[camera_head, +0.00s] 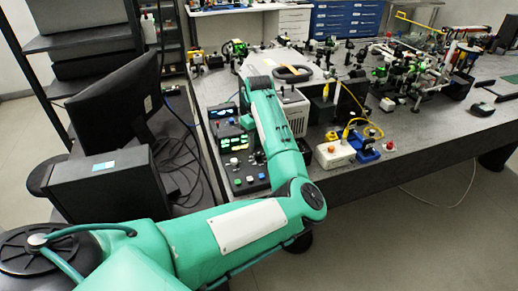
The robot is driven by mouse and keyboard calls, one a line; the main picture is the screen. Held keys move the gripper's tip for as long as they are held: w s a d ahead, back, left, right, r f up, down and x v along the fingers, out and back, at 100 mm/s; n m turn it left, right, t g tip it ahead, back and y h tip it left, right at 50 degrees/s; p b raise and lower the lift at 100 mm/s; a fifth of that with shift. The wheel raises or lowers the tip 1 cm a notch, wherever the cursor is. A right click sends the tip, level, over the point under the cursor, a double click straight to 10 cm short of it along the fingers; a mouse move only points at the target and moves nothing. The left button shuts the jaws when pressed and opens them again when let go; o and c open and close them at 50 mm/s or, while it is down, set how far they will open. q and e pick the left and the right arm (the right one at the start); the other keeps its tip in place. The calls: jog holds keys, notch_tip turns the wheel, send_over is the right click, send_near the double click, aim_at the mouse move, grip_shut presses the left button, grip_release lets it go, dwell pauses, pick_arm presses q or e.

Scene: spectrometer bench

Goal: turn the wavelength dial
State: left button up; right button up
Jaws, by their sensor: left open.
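My left arm reaches in from the lower left, bends at its elbow and extends away over the bench. My left gripper (259,83) is at its far end, small and partly hidden by the forearm; it is open, with nothing visible in it. It is beside a light grey instrument box (294,112) with a dark loop on top. I cannot make out the wavelength dial; the forearm covers part of this area. My right gripper is not in view.
Lit display units (233,143) and a knobbed control panel (248,184) stand left of my forearm. A cream box with a red button (335,154) is to the right. A monitor (117,102) is at left. Optics (425,75) crowd the bench; its right front (425,135) is clear.

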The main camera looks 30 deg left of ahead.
aim_at(258, 154)
pick_arm(q)
notch_tip(258, 154, down, 4)
jog(key=shift+s+r+p, duration=0.1)
jog(key=shift+p, duration=0.2)
jog(key=shift+f, duration=0.5)
grip_shut()
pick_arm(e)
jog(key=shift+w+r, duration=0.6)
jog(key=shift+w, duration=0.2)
